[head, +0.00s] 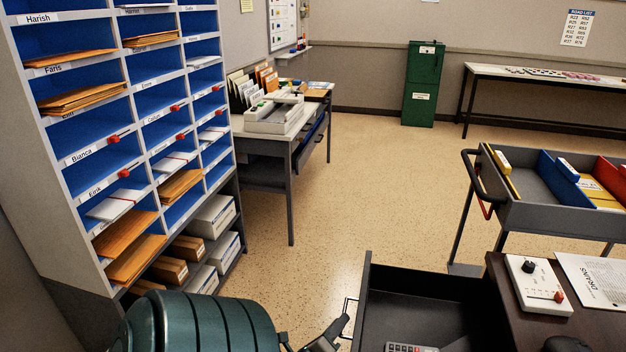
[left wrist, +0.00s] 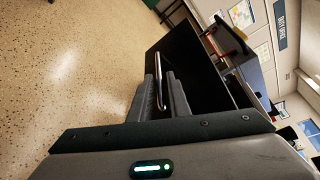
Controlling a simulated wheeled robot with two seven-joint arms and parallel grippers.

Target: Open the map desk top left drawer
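The map desk (head: 500,290) has a dark brown top at the lower right of the head view. Its dark drawer (head: 372,300) stands pulled out to the left of the top, with the inside showing. The near part of the drawer is cut off by the picture's lower edge. My left gripper (head: 330,338) is at the drawer's outer left side. In the left wrist view its two fingers (left wrist: 165,95) lie on either side of the metal bar handle (left wrist: 158,82) and look closed on it. My right gripper is not clearly in view.
A keypad device (head: 410,347) lies in the drawer. A white control box (head: 538,285) and a paper sheet (head: 597,280) lie on the desk top. A cart (head: 530,215) stands beyond the desk. Mail shelves (head: 75,165) rise at left; the floor between is clear.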

